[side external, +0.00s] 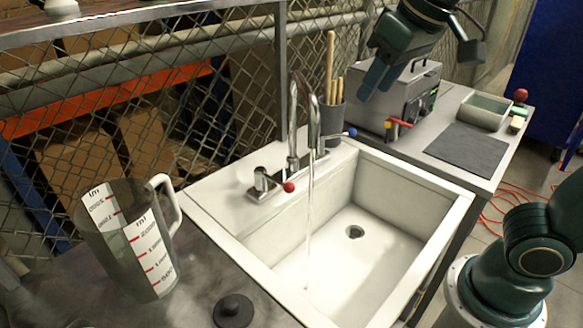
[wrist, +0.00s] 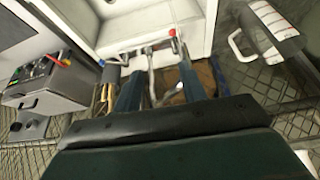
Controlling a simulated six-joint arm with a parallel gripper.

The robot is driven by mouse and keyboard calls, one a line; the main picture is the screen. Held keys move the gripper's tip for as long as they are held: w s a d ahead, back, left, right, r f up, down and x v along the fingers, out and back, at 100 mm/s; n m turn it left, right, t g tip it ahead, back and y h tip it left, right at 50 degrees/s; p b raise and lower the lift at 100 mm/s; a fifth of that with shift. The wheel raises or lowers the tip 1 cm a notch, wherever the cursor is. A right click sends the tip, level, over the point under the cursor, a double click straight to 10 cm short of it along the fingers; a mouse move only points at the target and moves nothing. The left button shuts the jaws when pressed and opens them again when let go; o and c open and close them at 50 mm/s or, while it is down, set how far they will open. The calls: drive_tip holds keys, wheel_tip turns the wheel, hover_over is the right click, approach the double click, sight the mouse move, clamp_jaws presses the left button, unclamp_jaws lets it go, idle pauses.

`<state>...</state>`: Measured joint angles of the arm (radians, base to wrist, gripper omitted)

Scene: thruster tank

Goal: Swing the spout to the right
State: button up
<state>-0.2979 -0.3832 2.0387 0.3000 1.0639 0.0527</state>
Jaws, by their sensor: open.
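The chrome gooseneck spout (side external: 314,112) rises from the tap base (side external: 272,187) at the sink's back edge. Its outlet hangs over the sink (side external: 345,225), and a thin stream of water falls from it into the basin. The tap has a red-tipped lever (side external: 289,187) and a blue-tipped lever (side external: 350,132). My gripper (side external: 372,88) is open, above and to the right of the spout in the side view, apart from it. In the wrist view my gripper (wrist: 161,69) has the spout (wrist: 151,64) showing between its fingers, and nothing is held.
A dark pot of wooden utensils (side external: 333,122) stands close behind the spout. A metal box (side external: 400,100) with a red handle is on the right counter. A measuring jug (side external: 130,240) stands at left. A wire fence (side external: 230,110) runs behind. Space above the basin is clear.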

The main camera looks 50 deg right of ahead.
drive_tip(key=shift+s+d+f, duration=1.85)
drive_tip(key=shift+s+f, duration=2.45)
drive_tip(key=shift+s, duration=0.8)
drive_tip(key=w+r+m+h, duration=0.2)
drive_tip(key=w+r+m, duration=0.2)
drive_tip(key=w+r, duration=0.6)
drive_tip(key=w+a+m+g+h, duration=0.1)
drive_tip(key=w+a+m, duration=0.3)
drive_tip(key=a, duration=0.6)
drive_tip(key=shift+w+r+m+g, duration=0.3)
drive_tip(key=shift+w+g, duration=0.1)
drive_tip(key=shift+w, duration=0.7)
